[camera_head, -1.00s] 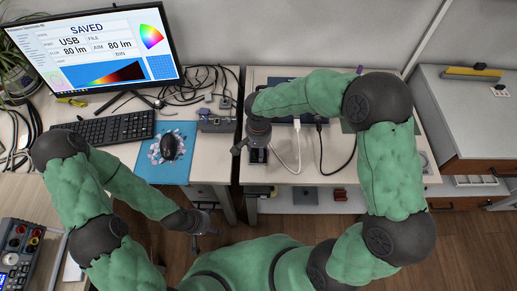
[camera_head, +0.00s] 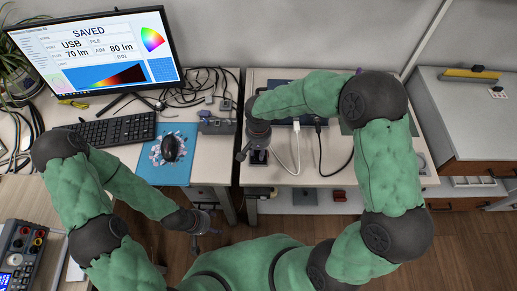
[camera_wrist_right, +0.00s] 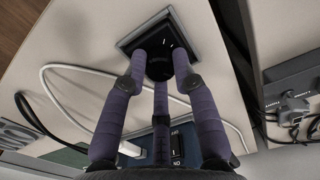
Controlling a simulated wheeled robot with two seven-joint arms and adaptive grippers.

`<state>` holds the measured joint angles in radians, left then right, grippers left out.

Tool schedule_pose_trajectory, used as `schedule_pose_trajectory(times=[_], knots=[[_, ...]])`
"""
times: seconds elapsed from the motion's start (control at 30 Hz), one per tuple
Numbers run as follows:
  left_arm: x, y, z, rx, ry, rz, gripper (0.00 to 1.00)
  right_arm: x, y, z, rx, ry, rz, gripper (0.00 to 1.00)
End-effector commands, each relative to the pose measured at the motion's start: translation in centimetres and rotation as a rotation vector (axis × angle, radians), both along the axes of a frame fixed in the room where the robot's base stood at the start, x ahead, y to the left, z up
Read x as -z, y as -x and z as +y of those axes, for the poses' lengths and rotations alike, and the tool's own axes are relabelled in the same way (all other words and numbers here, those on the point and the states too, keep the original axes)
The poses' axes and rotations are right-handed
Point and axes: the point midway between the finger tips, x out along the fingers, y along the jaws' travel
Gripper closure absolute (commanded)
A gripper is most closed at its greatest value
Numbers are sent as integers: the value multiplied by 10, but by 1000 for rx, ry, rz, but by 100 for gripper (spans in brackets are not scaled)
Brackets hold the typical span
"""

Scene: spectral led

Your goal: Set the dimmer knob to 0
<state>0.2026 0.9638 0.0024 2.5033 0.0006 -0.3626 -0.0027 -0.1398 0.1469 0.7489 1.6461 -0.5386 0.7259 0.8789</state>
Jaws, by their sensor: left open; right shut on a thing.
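In the head view, my right gripper (camera_head: 257,155) points down over the plate and hides the knob. My left gripper (camera_head: 206,222) is open and empty, in front of the desk's edge. The monitor (camera_head: 95,50) reads SAVED, USB, 70 lm and AIM 80 lm.
A white cable (camera_head: 292,163) and a black cable (camera_head: 345,160) run over the table beside my right gripper. A narrow gap separates the two tables.

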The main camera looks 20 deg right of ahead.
Motion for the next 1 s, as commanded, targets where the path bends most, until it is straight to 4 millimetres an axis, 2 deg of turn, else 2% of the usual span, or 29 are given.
schedule_pose_trajectory(times=[1.0], knots=[[-57,0,0,0,0,0,31,-2,0,0,-962,-2,2,100]])
